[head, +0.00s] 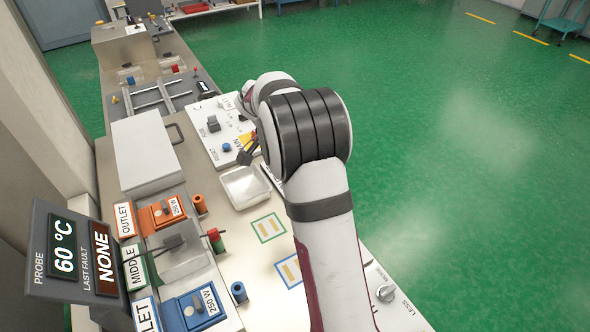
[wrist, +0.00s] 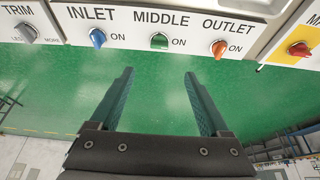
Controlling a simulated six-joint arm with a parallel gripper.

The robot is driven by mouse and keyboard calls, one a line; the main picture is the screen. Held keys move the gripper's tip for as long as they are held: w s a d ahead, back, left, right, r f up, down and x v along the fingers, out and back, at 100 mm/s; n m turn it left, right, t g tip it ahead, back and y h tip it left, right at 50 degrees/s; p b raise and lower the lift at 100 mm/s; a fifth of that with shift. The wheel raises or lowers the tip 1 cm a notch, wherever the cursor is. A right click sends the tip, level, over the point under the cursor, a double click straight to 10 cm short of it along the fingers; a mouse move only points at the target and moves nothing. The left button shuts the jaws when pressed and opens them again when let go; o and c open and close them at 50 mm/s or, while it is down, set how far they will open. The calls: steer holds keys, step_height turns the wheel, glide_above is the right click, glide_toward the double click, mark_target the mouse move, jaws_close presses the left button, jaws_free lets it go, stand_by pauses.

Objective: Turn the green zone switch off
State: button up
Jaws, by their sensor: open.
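The green zone switch (wrist: 159,41) is a green knob below the word MIDDLE, with ON printed to its right. It is on a white panel (wrist: 180,8) in the wrist view. How far the knob is turned is hard to tell. My gripper (wrist: 158,74) is open and empty. Its two dark fingers are spread left and right of the green switch's line and point up toward the panel. The fingertips show below the knob and appear apart from it. In the head view my arm covers part of the bench, and I cannot make out the green switch there.
The blue INLET switch (wrist: 97,38) is left of the green one, and the orange OUTLET switch (wrist: 219,48) is right. A grey TRIM knob (wrist: 27,33) and a red knob (wrist: 299,49) flank them. A white tray (head: 228,201) sits on the bench.

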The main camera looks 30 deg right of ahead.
steer(key=x, duration=1.4)
steer(key=shift+a+f, duration=0.1)
steer(key=shift+f, duration=0.05)
jaws_close()
